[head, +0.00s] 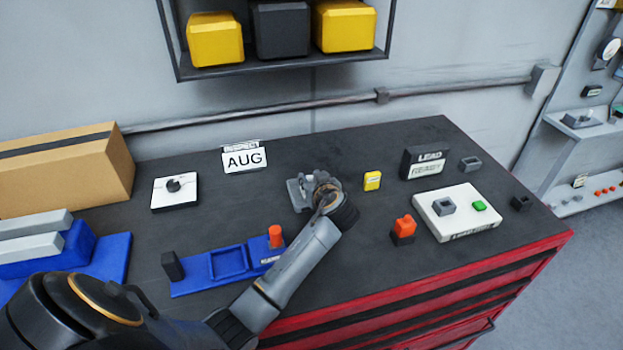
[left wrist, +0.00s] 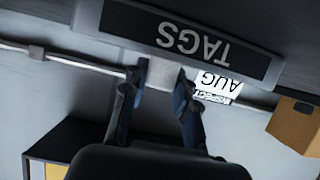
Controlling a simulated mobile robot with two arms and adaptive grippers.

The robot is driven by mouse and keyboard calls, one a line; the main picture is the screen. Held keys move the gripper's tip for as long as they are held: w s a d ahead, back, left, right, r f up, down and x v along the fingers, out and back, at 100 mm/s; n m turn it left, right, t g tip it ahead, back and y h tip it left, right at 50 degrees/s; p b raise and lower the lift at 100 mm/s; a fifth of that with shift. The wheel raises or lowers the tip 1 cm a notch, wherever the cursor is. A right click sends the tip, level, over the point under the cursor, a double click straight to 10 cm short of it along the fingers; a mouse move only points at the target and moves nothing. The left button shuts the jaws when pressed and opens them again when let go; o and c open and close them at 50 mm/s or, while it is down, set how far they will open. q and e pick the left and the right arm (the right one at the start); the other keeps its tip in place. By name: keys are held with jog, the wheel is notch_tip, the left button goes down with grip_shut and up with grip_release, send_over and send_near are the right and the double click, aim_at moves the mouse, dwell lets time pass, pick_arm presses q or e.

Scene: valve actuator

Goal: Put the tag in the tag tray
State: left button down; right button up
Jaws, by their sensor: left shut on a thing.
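My left gripper (head: 318,190) is over the middle of the dark bench top. In the left wrist view (left wrist: 163,75) its fingers are closed on a pale grey piece (left wrist: 158,66), which appears to be the tag. A dark plate lettered TAGS (left wrist: 190,38), upside down in this view, is right by the fingertips and appears to be the front of the tag tray. In the head view a grey piece (head: 293,193) shows beside the gripper; my arm hides part of it. I cannot tell whether the tag touches the tray. My right gripper is not in view.
An AUG card (head: 243,160) stands behind, left of the gripper. A yellow block (head: 372,181) is close on its right.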

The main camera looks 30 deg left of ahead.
pick_arm(q)
jog(key=c, duration=1)
grip_release()
jog(key=shift+c, duration=0.2)
jog(key=shift+r+p, duration=0.4)
jog(key=shift+p, duration=0.05)
jog(key=shift+r+p, duration=0.5)
jog(key=shift+p, duration=0.05)
jog(key=shift+s+d+f+b, duration=0.2)
jog(key=shift+s+d+b, duration=0.3)
jog(key=shift+d+b, duration=0.15)
jog(key=b+v, duration=0.2)
jog(key=v, duration=0.8)
jog(key=shift+s+r, duration=0.15)
jog(key=shift+r, duration=0.2)
